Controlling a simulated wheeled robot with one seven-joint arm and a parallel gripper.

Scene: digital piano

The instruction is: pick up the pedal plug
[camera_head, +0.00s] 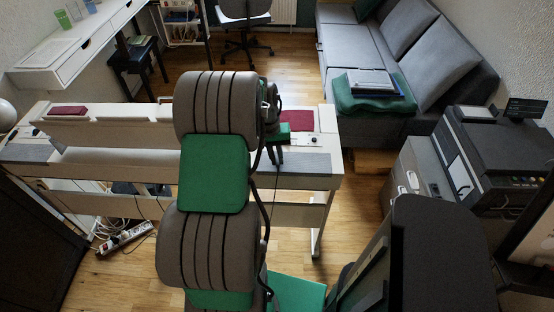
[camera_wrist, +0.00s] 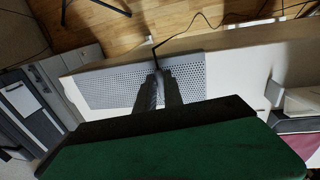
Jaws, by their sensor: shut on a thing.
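My gripper (camera_wrist: 158,80) is shut on the pedal plug (camera_wrist: 155,61) in the wrist view. The plug is a small dark piece, mostly hidden between the fingertips. Its thin black cable (camera_wrist: 178,33) runs from the fingertips up toward the floor side. In the head view my gripper (camera_head: 279,164) is over the right end of the white digital piano (camera_head: 326,145), by its grey speaker panel (camera_head: 312,163). The perforated panel also shows behind the fingers in the wrist view (camera_wrist: 110,86). I cannot tell the exact gap between plug and panel.
A dark red cloth (camera_head: 296,117) lies on the piano. A power strip (camera_head: 125,237) with loose cables is on the floor at the left. A grey sofa (camera_head: 365,55) and a printer (camera_head: 500,150) on a cabinet stand to the right.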

